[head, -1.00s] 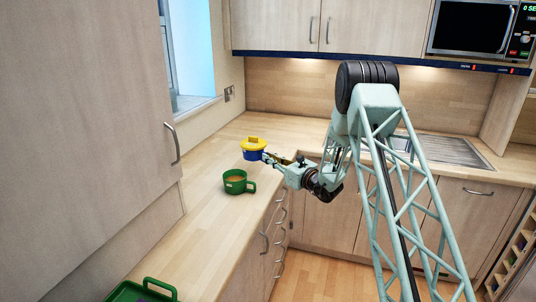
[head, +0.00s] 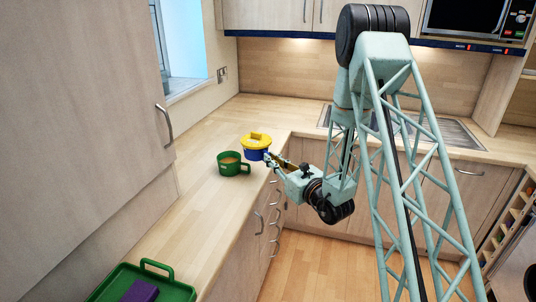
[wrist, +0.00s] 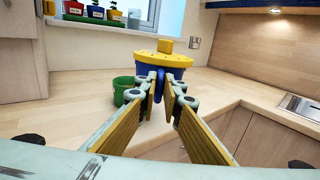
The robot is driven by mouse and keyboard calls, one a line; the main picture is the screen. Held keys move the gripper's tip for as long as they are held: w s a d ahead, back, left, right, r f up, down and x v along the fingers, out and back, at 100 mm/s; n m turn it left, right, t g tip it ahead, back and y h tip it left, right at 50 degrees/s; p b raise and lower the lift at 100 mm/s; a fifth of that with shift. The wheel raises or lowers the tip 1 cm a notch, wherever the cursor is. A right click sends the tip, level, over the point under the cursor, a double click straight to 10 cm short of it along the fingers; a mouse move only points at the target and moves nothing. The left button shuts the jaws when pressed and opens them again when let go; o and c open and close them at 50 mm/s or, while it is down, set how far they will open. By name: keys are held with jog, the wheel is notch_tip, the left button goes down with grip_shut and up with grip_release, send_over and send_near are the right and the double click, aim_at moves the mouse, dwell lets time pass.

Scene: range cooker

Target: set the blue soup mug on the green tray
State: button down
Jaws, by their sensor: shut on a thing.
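The blue soup mug (head: 256,154) has a yellow lid with a knob. It is at the counter's inner edge, upright, just right of a green mug. My gripper (head: 268,160) is shut on the blue mug's handle from the right. The wrist view shows the blue mug (wrist: 178,74) ahead, with its handle between the fingertips (wrist: 160,92). The fingers hide its lower part, and I cannot tell how far it is above the counter. The green tray (head: 178,291) lies at the counter's near left end, partly cut off by the frame.
The green mug (head: 233,165) with brownish contents stands beside the blue mug; it also shows in the wrist view (wrist: 122,90). A purple block (head: 140,291) lies on the tray. The counter between green mug and tray is clear. A tall cabinet (head: 80,110) borders it left.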

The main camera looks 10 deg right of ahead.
jog(key=s+r+m+h, duration=0.1)
jog(key=s+r, duration=0.1)
jog(key=s, duration=0.7)
jog(key=shift+d+t+h, duration=0.25)
jog(key=shift+t+h, duration=0.05)
jog(key=shift+s, duration=0.15)
